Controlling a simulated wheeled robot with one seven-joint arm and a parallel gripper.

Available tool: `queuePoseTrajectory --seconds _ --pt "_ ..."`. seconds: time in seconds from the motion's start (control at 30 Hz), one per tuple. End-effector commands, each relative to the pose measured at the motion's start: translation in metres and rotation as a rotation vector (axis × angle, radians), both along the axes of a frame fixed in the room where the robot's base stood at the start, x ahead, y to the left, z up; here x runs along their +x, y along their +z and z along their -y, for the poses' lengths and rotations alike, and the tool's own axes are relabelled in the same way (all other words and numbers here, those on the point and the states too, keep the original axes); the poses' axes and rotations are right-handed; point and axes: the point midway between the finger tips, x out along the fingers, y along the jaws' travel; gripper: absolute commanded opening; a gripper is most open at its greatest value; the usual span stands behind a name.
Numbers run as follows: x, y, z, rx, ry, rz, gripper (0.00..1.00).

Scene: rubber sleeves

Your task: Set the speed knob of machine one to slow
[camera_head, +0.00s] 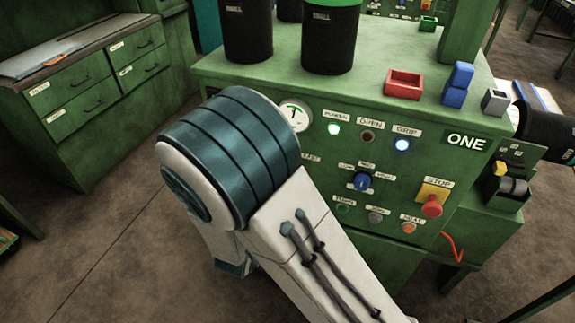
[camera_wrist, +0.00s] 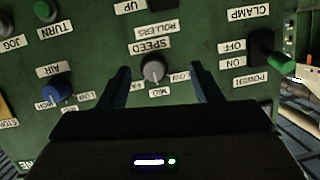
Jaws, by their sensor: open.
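The speed knob (camera_wrist: 153,69) is a small grey knob on machine one's green panel, under an upside-down SPEED label (camera_wrist: 150,46) in the wrist view. MID, a partly hidden FAST label and a partly covered SLOW label sit around it. My gripper (camera_wrist: 162,72) is open, with one dark finger on each side of the knob and gaps between. In the head view, machine one (camera_head: 330,175) carries a ONE sign. My arm hides the gripper and speed knob there.
In the wrist view, a blue AIR knob (camera_wrist: 57,89) is at left and a green CLAMP switch (camera_wrist: 271,60) at right. In the head view, a red stop button (camera_head: 432,206) sticks out. Black canisters and a red tray (camera_head: 403,84) stand on top.

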Motion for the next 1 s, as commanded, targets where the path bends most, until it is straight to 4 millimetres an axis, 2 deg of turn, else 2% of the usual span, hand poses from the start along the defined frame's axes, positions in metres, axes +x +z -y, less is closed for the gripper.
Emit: queuePoseTrajectory --seconds 0.2,0.37,0.57,0.8,1.0 --pt "-0.026 0.009 -0.001 -0.17 -0.049 0.186 0.59" --pt "-0.029 0.013 0.001 -0.208 -0.063 0.235 0.59" --pt "-0.002 0.015 0.011 -0.209 -0.068 0.237 0.59" --pt "0.047 0.015 0.029 -0.208 -0.066 0.237 0.59" --pt "0.08 0.015 0.04 -0.208 -0.064 0.236 0.59"
